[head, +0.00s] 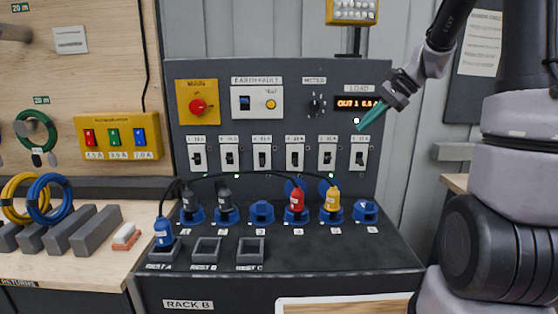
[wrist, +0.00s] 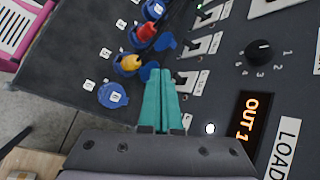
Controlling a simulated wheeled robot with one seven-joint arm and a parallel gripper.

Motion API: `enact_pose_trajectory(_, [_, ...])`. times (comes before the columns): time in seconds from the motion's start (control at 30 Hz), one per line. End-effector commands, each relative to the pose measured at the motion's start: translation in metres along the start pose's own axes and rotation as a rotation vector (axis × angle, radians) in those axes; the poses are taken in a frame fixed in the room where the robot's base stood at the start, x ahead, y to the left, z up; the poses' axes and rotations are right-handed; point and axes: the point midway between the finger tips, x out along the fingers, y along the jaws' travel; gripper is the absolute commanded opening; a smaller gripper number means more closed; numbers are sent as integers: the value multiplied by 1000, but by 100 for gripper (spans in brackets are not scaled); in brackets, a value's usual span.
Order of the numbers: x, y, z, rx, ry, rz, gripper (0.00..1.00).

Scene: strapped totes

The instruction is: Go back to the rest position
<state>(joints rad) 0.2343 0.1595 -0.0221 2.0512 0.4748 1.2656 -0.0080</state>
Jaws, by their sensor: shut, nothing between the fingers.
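My gripper (head: 358,128) is in front of the upper right of the grey panel, just below the lit LOAD display (head: 357,103). Its teal fingers are shut together with nothing between them. In the wrist view the shut fingers (wrist: 163,72) point toward the row of breaker switches and sockets. The rightmost breaker (head: 360,153) is just under the fingertips in the head view. I cannot tell whether the fingers touch the panel.
Below the breakers are blue sockets; red (head: 297,198) and yellow (head: 333,198) plugs sit in two of them. A blue plug (head: 163,231) stands in REST A, and a black cable arches across. A wooden bench (head: 90,265) is at left. The floor strip shows in the wrist view (wrist: 40,115).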

Motion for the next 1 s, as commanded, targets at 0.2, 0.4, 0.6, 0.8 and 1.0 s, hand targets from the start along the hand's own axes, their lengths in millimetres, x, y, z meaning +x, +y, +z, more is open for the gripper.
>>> enact_pose_trajectory(0.2, [-39,36,74,-279,177,57,0])
enact_pose_trajectory(0.4, [-68,77,122,-526,349,89,0])
enact_pose_trajectory(0.6, [-89,117,152,-739,509,102,0])
enact_pose_trajectory(0.8, [-99,138,162,-850,599,105,0])
enact_pose_trajectory(1.0, [-100,141,163,-868,614,107,0])
